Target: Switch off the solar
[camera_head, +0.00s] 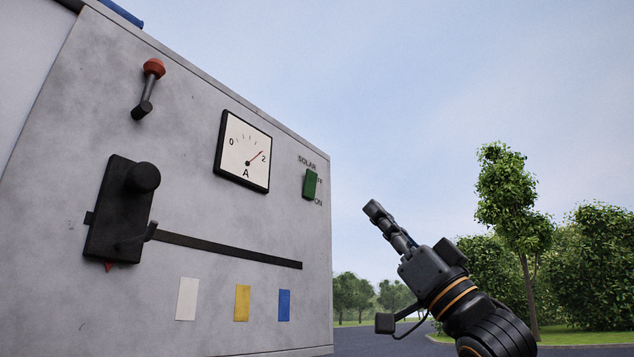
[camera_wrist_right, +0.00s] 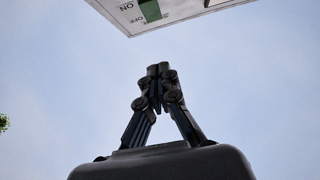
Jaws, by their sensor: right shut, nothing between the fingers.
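The solar switch is a small green block (camera_head: 310,184) on the right part of the grey panel (camera_head: 210,215). "SOLAR" is printed above it and "ON" below; the "OFF" label beside its top is partly covered. I cannot tell which position it is in. In the right wrist view the green switch (camera_wrist_right: 150,10) shows at the top edge, with "ON" and "OFF" lettering beside it. My right gripper (camera_head: 373,208) is shut and empty, to the right of the switch and a little lower, apart from the panel. Its closed fingertips (camera_wrist_right: 158,72) show below the panel edge. My left gripper is out of view.
An ammeter (camera_head: 243,151) sits left of the switch, its needle near 2. A red-knobbed lever (camera_head: 149,88) and a black slider handle (camera_head: 120,210) on a slot stick out farther left. White, yellow and blue labels line the bottom. Open air surrounds my right gripper.

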